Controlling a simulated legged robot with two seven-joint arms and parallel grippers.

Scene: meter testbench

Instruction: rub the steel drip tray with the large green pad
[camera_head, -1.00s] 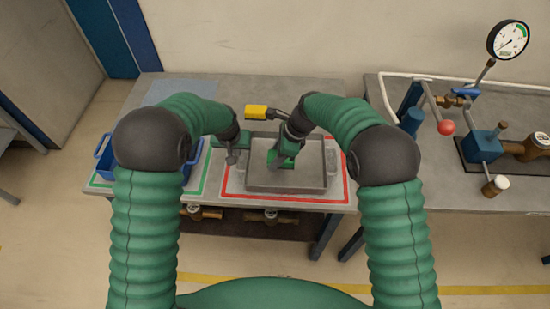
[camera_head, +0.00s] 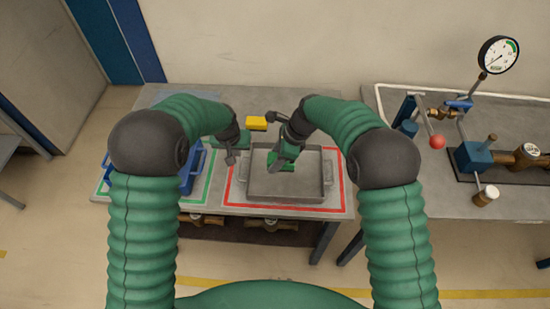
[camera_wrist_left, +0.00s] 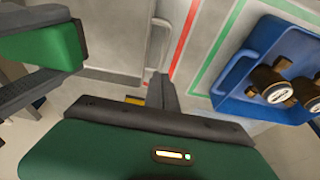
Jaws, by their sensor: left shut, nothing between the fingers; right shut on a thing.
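The steel drip tray (camera_head: 300,188) lies on the bench inside a red outline; part of it and a handle also show in the left wrist view (camera_wrist_left: 115,42). My right gripper (camera_head: 277,163) is down inside the tray, shut on the large green pad (camera_head: 289,168). The pad is mostly hidden by the gripper and seems to lie on the tray floor; I cannot tell its contact exactly. My left gripper (camera_head: 231,158) is shut and empty, just left of the tray. Its fingers also show in the left wrist view (camera_wrist_left: 160,92).
A blue crate (camera_head: 197,165) holding brass meters (camera_wrist_left: 270,82) stands in a green outline to the left. A yellow block (camera_head: 257,123) is behind the tray. A second bench at right carries a gauge (camera_head: 498,55) and a red-knobbed lever (camera_head: 437,142).

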